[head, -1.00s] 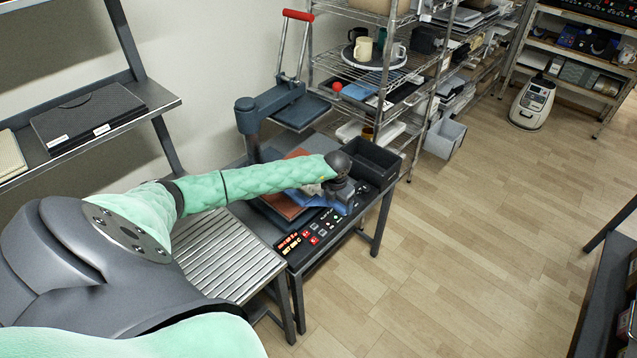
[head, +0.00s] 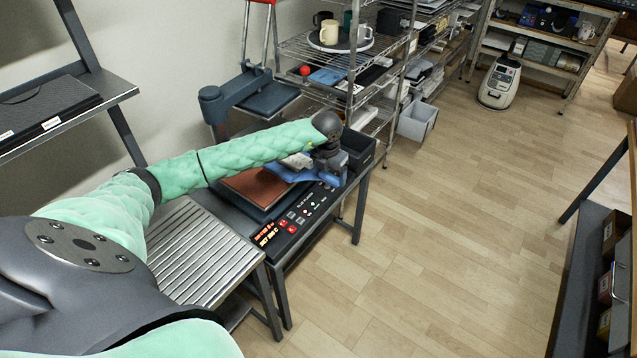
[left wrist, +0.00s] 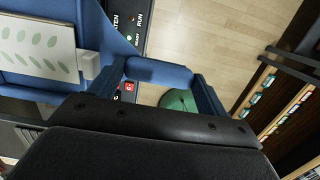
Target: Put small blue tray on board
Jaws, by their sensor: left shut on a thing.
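The small blue tray (head: 290,173) is held at the press, above the far side of the red-brown board (head: 257,187). It carries a pale flat piece with a green leaf pattern (left wrist: 38,48), seen in the left wrist view, where the blue tray (left wrist: 92,22) fills the upper left. My left gripper (head: 325,165) is shut on the tray; its fingertips are mostly hidden by the wrist and tray. The near part of the board is bare. I cannot tell whether the tray touches the board. My right gripper is not in view.
A control panel (head: 293,218) with lit buttons runs along the board's right side. A dark bin (head: 357,147) stands beyond it. The raised press head (head: 262,92) with a red handle is behind. A slatted shelf (head: 200,243) lies in front. The floor at right is clear.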

